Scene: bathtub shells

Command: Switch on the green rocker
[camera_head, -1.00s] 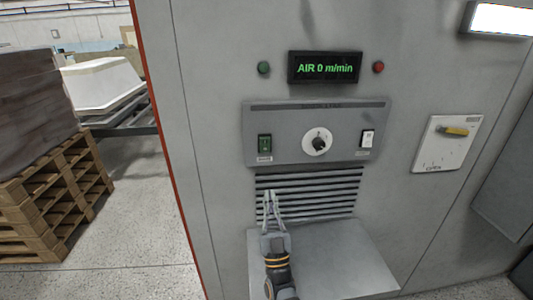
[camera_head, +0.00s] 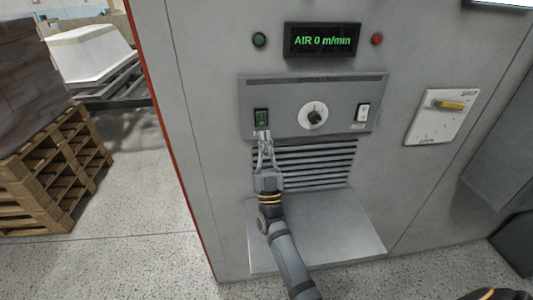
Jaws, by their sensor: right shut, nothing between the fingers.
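The green rocker (camera_head: 261,117) sits at the left end of the grey control panel (camera_head: 340,85) on the cabinet front. My right gripper (camera_head: 262,135) is shut and empty, with its fingertips just below the green rocker. I cannot tell whether the tips touch the panel. The display (camera_head: 322,40) above reads "AIR 0 m/min". My left gripper is not in view.
A dial (camera_head: 314,116) and a white rocker (camera_head: 363,113) share the panel. Louvres (camera_head: 312,165) and a protruding shelf (camera_head: 335,240) lie below. A yellow-handled switch (camera_head: 450,105) is at right. Pallets (camera_head: 55,175) stand at left.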

